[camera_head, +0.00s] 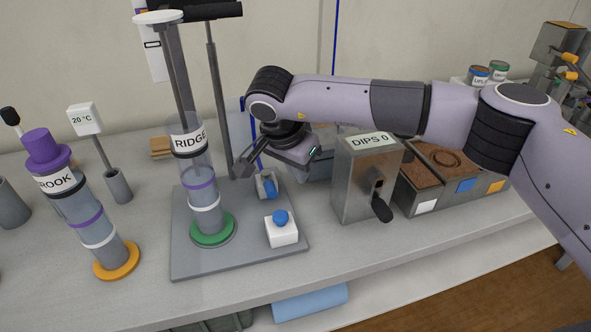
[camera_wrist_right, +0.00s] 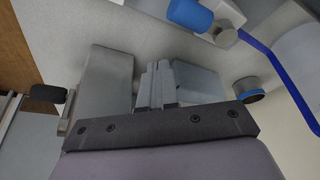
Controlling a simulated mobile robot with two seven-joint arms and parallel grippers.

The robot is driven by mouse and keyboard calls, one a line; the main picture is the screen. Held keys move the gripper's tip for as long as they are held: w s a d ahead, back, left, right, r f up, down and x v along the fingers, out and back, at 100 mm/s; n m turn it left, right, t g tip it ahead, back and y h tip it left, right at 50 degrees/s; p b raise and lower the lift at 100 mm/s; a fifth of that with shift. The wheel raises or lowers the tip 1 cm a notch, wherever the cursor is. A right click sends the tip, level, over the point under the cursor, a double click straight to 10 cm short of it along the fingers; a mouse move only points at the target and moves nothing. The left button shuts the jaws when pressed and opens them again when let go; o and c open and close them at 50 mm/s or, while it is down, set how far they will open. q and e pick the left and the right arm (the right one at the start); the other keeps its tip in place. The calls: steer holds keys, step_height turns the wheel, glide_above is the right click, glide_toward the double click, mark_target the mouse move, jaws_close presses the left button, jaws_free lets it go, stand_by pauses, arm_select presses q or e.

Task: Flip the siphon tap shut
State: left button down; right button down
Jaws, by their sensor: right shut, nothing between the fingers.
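The siphon tap (camera_head: 268,187) has a blue handle on a small grey bracket on the grey base plate, and a thin blue tube rises beside it. In the right wrist view, a blue cylindrical handle (camera_wrist_right: 190,14) shows at the top edge, apart from my fingertips, with the blue tube (camera_wrist_right: 275,70) running from its mount. My right gripper (camera_head: 243,168) is above and slightly left of the tap, close behind the RIDGE cylinder. Its fingers (camera_wrist_right: 156,85) are together and empty. My left gripper is not in view.
The RIDGE cylinder (camera_head: 200,192) stands on the base plate (camera_head: 190,267), near a white box (camera_head: 282,234) with a blue knob. The DIPS 0 box (camera_head: 355,185) with its black lever is to the right. The BROOK cylinder (camera_head: 85,210) is at left. The front counter is clear.

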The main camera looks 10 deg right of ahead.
steer(key=w+v, duration=0.2)
steer(key=v, duration=0.7)
steer(key=shift+a+r, duration=0.45)
steer(key=shift+a, duration=0.05)
steer(key=shift+s, duration=0.1)
